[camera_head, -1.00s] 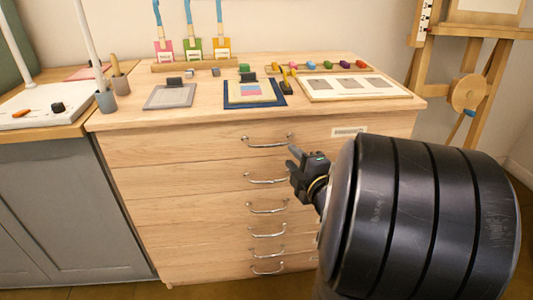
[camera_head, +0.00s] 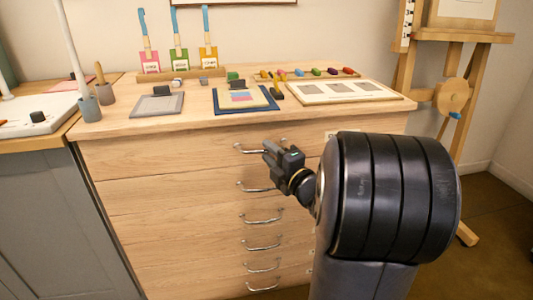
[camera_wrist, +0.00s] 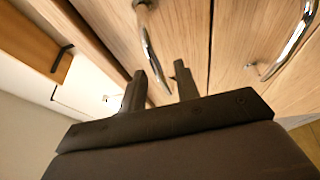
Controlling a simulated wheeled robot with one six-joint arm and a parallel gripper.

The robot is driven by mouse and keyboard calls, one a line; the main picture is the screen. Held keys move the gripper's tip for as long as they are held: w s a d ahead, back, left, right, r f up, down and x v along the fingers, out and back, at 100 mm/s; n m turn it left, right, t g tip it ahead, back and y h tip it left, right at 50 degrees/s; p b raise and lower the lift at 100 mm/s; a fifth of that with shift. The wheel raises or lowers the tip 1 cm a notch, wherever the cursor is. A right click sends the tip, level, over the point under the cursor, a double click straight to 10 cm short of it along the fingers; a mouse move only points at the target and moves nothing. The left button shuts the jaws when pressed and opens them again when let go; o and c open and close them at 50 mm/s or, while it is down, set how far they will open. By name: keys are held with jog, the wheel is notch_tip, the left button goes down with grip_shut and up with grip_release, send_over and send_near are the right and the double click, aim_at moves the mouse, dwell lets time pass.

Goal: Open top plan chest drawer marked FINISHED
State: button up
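The wooden plan chest (camera_head: 160,163) stands in front of me with a column of several drawers, each with a curved metal handle. The top drawer's handle (camera_head: 248,150) is partly hidden behind my gripper (camera_head: 267,152). A pale label on the top drawer is mostly hidden by my arm, and its words cannot be read. In the wrist view my gripper (camera_wrist: 164,85) has its two fingers apart, with a chrome handle (camera_wrist: 152,48) close at the fingertips. I cannot tell whether they touch. The top drawer looks closed.
On the chest top (camera_head: 110,125) lie a grey pad (camera_head: 157,106), a blue-edged board (camera_head: 246,107) and a framed sheet (camera_head: 345,93). A grey cabinet (camera_head: 50,200) adjoins at left. An easel (camera_head: 450,95) stands at right.

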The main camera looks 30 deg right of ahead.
jog(key=shift+w+a, duration=0.1)
jog(key=shift+w, duration=0.8)
jog(key=shift+c, duration=0.2)
grip_shut()
